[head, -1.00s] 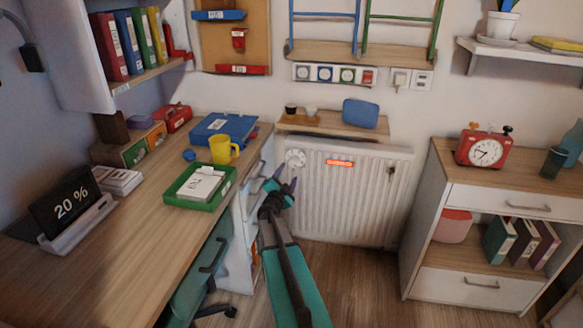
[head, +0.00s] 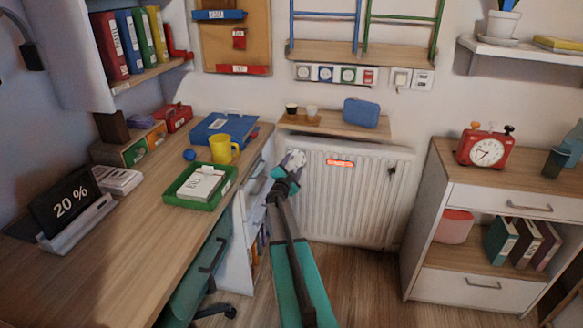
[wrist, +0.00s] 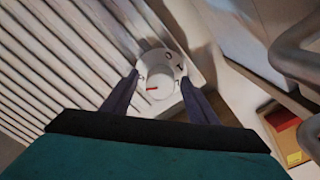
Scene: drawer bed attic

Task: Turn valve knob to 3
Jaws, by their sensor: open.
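The valve knob (head: 295,158) is a round white dial at the upper left of the white radiator (head: 345,200). In the wrist view the knob (wrist: 158,78) shows a red pointer line and dark marks on its face, too small to read surely. My gripper (head: 290,165) is at the knob. In the wrist view its two dark fingers (wrist: 160,92) stand open, one on each side of the knob's near part. I cannot tell whether they touch it. In the head view the gripper partly covers the knob.
The desk (head: 120,230) with its drawers stands close on the left of the arm. A wooden shelf (head: 365,128) with a blue case sits above the radiator. A white cabinet (head: 470,195) stands on the right. Floor is free between radiator and cabinet.

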